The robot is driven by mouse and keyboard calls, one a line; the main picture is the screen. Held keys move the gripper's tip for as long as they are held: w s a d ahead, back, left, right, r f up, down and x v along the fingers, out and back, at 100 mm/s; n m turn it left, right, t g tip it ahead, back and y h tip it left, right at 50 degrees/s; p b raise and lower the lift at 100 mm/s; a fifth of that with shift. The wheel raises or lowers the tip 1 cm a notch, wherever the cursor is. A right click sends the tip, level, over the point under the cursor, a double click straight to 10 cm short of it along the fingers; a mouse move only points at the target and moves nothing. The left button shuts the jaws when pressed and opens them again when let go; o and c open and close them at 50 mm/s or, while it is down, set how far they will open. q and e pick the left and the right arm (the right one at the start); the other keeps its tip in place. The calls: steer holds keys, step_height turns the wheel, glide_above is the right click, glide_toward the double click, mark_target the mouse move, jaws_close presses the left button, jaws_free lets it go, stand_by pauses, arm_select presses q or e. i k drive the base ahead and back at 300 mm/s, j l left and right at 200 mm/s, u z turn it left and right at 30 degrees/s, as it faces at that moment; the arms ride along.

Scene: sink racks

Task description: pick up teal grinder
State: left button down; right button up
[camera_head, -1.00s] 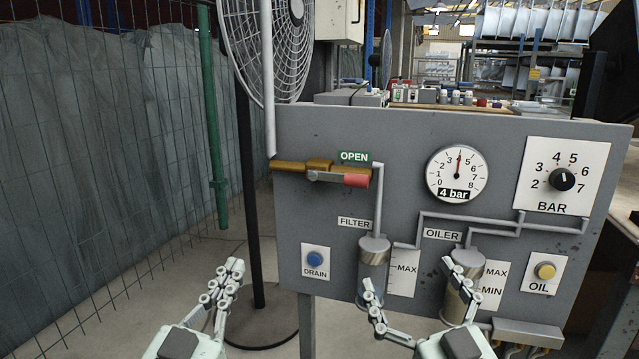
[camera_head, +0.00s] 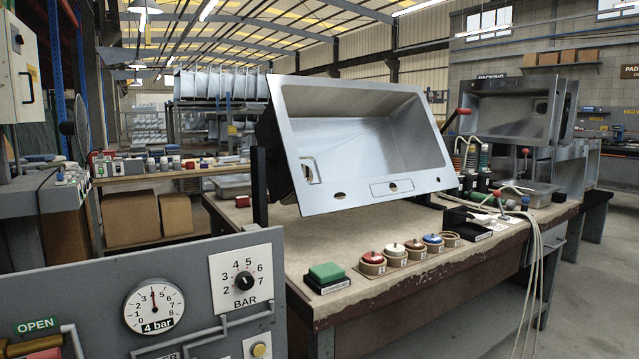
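I cannot clearly single out a teal grinder. Some small tools with green or teal parts (camera_head: 525,202) lie at the right end of the workbench (camera_head: 345,305), with hoses hanging from there over the front edge. More dark green tool parts (camera_head: 470,183) stand just behind, close to the sink's right edge. They are too small to identify. Neither of my grippers is in this view.
A large steel sink (camera_head: 370,140) is held tilted above the bench. Along the front edge are a green block (camera_head: 325,273) on a black base and several round coloured discs (camera_head: 372,262) in holders. A grey gauge panel (camera_head: 90,300) stands at lower left.

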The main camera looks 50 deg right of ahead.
mark_target(482, 172)
steer(key=z, duration=2.45)
steer(key=i+l+z, duration=0.65)
steer(key=i+z, duration=0.3)
steer(key=i, duration=0.25)
steer(key=i+l+z, duration=0.1)
steer(key=i+z, duration=0.2)
steer(key=i, duration=1.35)
steer(key=i+l+u, duration=0.1)
steer(key=i+u, duration=0.2)
steer(key=i, duration=0.15)
steer(key=i+l+u, duration=0.15)
steer(key=i+u, duration=0.15)
steer(key=i+l+u, duration=0.25)
steer(key=i, duration=0.3)
steer(key=i+l+u, duration=0.45)
steer(key=u, duration=0.25)
steer(key=i+l+u, duration=0.15)
steer(key=l+u, duration=0.2)
